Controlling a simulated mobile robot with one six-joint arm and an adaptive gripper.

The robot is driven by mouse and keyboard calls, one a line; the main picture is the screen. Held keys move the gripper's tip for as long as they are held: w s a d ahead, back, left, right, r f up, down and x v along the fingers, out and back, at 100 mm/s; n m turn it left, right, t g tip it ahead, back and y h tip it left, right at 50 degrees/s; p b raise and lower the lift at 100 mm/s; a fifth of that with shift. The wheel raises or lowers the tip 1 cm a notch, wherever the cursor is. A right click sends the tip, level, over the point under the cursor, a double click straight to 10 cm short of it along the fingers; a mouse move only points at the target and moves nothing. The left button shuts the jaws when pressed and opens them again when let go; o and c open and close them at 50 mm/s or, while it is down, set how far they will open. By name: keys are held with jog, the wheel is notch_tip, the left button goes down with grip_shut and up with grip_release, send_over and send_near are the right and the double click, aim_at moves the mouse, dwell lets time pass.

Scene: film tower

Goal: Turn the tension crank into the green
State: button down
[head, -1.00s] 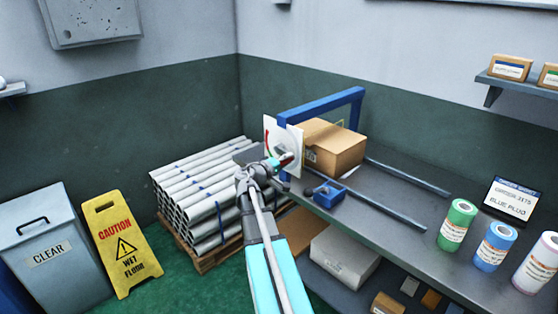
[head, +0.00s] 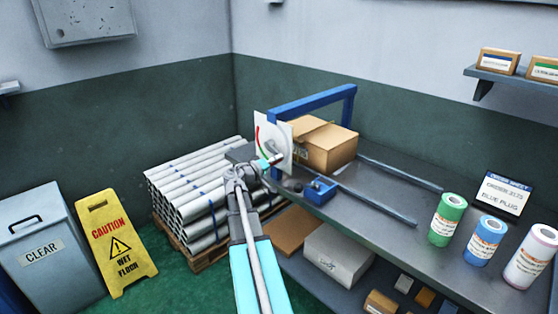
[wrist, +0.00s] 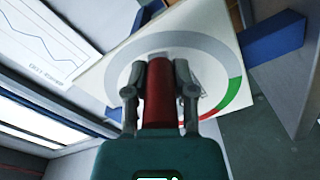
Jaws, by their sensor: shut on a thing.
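The tension crank's red grip (wrist: 160,100) is between the fingers of my gripper (wrist: 160,72) in the wrist view, and the gripper is shut on it. Behind it is a white dial plate (wrist: 115,75) with a grey ring, a green arc (wrist: 234,94) and a red stretch partly hidden by my gripper. In the head view the plate (head: 285,125) stands at the end of the blue frame (head: 310,102), with a red arc at its left side. My gripper (head: 268,163) is at the plate's lower part. No pointer is clearly visible.
A cardboard box (head: 325,148) sits right behind the plate on the grey bench (head: 400,235). A blue block (head: 319,190) on a rail is below and right of my gripper. Film rolls stand at the bench's right.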

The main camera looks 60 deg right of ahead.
jog(key=shift+w+a, duration=0.1)
jog(key=shift+a, duration=0.05)
jog(key=c, duration=0.6)
grip_release()
jog(key=shift+a, duration=0.15)
jog(key=shift+o, duration=0.8)
jog(key=shift+d, duration=0.2)
jog(key=w+a, duration=0.2)
jog(key=a, duration=0.9)
jog(key=shift+a, duration=0.4)
